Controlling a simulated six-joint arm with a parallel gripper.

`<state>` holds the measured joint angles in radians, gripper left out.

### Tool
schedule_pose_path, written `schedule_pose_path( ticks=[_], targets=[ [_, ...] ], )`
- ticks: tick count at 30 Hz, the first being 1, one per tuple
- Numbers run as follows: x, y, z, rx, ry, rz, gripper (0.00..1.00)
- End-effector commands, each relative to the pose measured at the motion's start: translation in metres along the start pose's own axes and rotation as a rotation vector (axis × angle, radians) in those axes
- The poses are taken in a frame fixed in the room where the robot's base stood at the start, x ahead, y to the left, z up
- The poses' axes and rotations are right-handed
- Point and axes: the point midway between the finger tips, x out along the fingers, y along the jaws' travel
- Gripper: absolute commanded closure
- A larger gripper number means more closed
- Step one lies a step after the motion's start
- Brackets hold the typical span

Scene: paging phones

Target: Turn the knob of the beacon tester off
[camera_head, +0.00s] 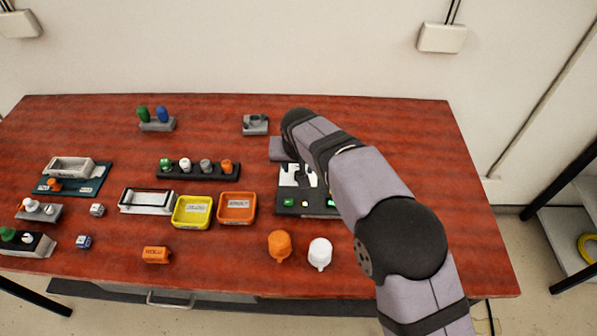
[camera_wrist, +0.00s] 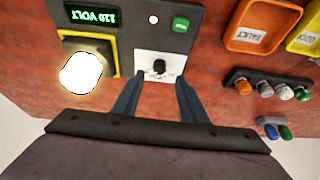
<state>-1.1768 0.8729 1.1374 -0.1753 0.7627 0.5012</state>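The beacon tester (camera_head: 289,211) is a dark box at the right of the table, partly hidden by my arm in the head view. The wrist view shows its black knob (camera_wrist: 159,66) on a white plate (camera_wrist: 150,58), a lit green display (camera_wrist: 88,14), a small glowing light (camera_wrist: 153,19), a green button (camera_wrist: 180,25) and a beacon lamp (camera_wrist: 81,73) glowing bright white. My gripper (camera_wrist: 162,78) is open, with one finger on each side of the knob in that view. I cannot tell whether the fingers touch it or how high they are above the plate.
Orange (camera_head: 237,208) and yellow (camera_head: 192,212) trays stand left of the tester. A rack of coloured caps (camera_head: 198,173) is behind them. An orange cap (camera_head: 279,245) and a white cap (camera_head: 320,252) are in front. The table's right side is mostly bare.

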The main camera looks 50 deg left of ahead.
Motion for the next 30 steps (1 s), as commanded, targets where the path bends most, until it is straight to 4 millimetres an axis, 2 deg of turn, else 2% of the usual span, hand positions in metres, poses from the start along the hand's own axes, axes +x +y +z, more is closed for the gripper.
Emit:
schedule_pose_path(
  ticks=[15, 21, 30],
  targets=[
    [0.054, 0.001, 0.0, 0.001, -0.002, 0.001, 0.61],
    [0.064, 0.001, 0.0, 0.001, 0.0, 0.001, 0.61],
    [0.067, 0.001, 0.0, 0.0, 0.0, 0.001, 0.61]
  ],
)
